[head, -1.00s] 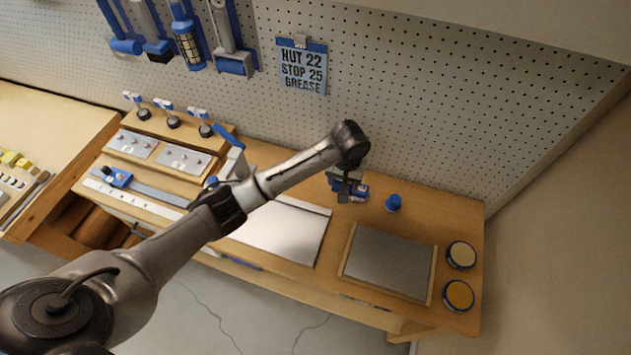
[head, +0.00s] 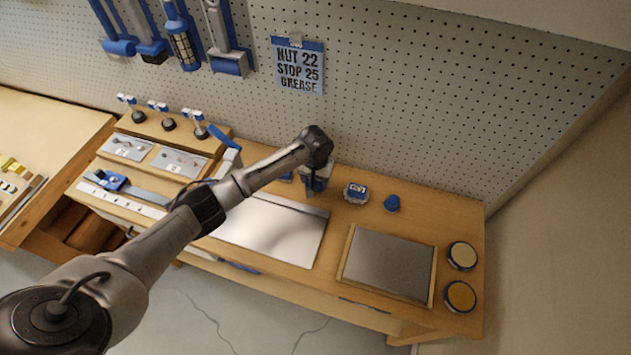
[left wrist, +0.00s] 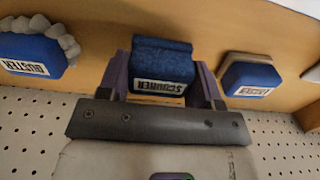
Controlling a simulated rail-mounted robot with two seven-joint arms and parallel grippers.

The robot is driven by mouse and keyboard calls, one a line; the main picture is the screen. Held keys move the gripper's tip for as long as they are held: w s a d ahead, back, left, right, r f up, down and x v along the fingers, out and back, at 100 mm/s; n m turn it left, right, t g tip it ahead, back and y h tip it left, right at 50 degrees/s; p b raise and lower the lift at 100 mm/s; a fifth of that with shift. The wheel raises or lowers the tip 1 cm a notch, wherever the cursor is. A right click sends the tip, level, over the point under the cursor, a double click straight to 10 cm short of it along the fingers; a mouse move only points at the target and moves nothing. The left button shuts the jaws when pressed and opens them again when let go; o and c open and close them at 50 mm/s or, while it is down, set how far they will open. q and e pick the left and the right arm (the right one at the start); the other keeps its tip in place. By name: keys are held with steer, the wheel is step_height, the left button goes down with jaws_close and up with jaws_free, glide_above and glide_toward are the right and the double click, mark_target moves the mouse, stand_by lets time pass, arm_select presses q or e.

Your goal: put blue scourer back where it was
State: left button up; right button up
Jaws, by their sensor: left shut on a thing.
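The blue scourer (left wrist: 161,68), a blue block with a white SCOURER label, sits between the two fingers of my left gripper in the left wrist view. My left gripper (left wrist: 163,85) is shut on it. In the head view my left gripper (head: 312,188) is over the back of the bench, left of the duster, and mostly hides the scourer. Whether the scourer touches the bench top is hard to tell. My right gripper is not in view.
A blue duster with a pale fluffy edge (left wrist: 38,55) stands on one side, also in the head view (head: 355,191). Another labelled blue block (left wrist: 252,78) is on the other side. A blue knob-like thing (head: 392,203) stands further right. The pegboard (head: 420,120) rises behind.

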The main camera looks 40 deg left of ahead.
arm_select(q)
steer(key=shift+f, duration=0.6)
steer(key=shift+f, duration=0.15)
steer(key=o, duration=0.9)
